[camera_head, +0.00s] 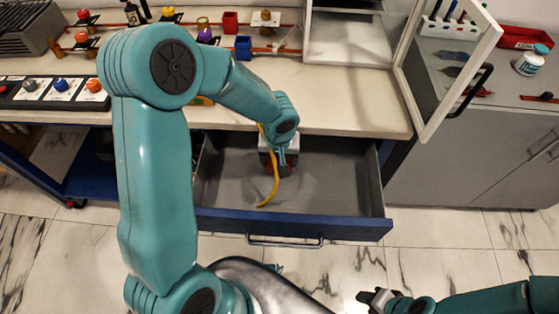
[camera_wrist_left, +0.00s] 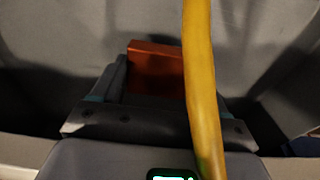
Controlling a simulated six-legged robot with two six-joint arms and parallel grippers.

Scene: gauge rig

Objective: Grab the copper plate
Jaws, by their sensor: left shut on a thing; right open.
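The copper plate (camera_wrist_left: 154,62) is a flat orange-brown piece held between the fingers of my left gripper (camera_wrist_left: 150,88) in the left wrist view. A yellow curved strip hides its right side there. In the head view my left gripper (camera_head: 283,168) is down inside the open drawer (camera_head: 225,180), shut on the plate, of which only a small dark reddish part shows. I cannot tell whether the plate touches the drawer floor. My right gripper (camera_head: 376,297) is open and empty at the bottom of the head view, apart from the drawer.
The drawer has a blue front (camera_head: 350,228) with a handle and looks otherwise empty. The worktop (camera_head: 350,110) above carries a red box (camera_head: 230,21), a blue box (camera_head: 243,47) and several valves. A framed door (camera_head: 425,100) stands open at the right, by a grey cabinet (camera_head: 450,155).

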